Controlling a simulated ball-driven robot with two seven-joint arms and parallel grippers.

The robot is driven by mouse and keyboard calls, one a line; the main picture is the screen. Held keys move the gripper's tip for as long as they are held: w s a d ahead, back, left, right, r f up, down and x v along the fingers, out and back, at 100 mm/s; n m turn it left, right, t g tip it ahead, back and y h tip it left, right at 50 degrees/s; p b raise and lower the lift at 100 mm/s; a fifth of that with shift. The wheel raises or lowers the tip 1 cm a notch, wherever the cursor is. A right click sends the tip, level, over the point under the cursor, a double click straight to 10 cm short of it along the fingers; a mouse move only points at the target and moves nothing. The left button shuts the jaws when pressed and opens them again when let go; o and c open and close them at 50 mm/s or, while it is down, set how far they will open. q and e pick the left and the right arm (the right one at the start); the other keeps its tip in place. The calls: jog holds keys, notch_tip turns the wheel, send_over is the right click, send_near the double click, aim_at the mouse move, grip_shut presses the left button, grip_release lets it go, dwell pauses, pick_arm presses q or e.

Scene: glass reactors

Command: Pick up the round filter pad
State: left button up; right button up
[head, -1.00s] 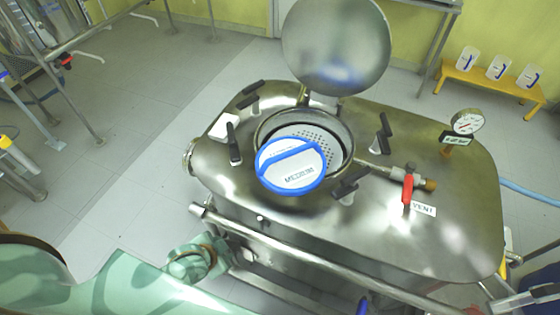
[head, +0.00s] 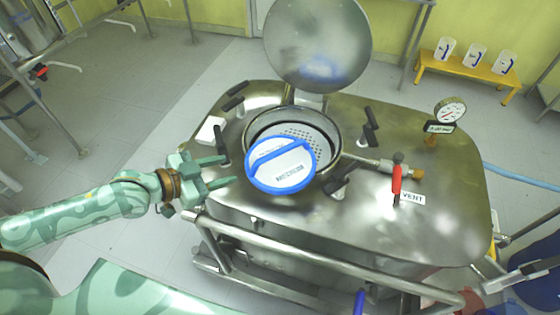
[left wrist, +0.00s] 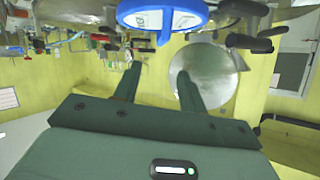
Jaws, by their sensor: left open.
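The round filter pad (head: 290,172) is a white disc with a blue rim, a blue bar across it and a printed label. In the head view it sits tilted at the near side of the vessel's open round port (head: 325,122), partly covering a perforated basket (head: 308,133). In the left wrist view the filter pad (left wrist: 160,17) shows at the top edge, beyond the fingertips. My left gripper (head: 229,171) is open and empty, just left of the pad, with its fingers pointing at the pad. I see no contact. My right gripper is not in view.
The steel vessel (head: 440,185) has an open round lid (head: 318,45) standing behind the port. Black clamp handles ring the port. A red-handled vent valve (head: 397,180) and a pressure gauge (head: 449,110) stand to the right. A rail (head: 300,250) runs along the near side.

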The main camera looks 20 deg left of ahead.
pick_arm(q)
jog(key=b, duration=0.2)
send_near(270, 155)
jog(key=x, duration=0.5)
jog(key=shift+s+d+f, duration=0.1)
jog(key=shift+s+d, duration=0.05)
jog(key=shift+d, duration=0.1)
jog(key=b+x, duration=0.1)
jog(key=x, duration=0.5)
jog(key=shift+a+b, duration=0.25)
jog(key=shift+b, duration=0.1)
jog(key=shift+c, duration=0.2)
grip_shut()
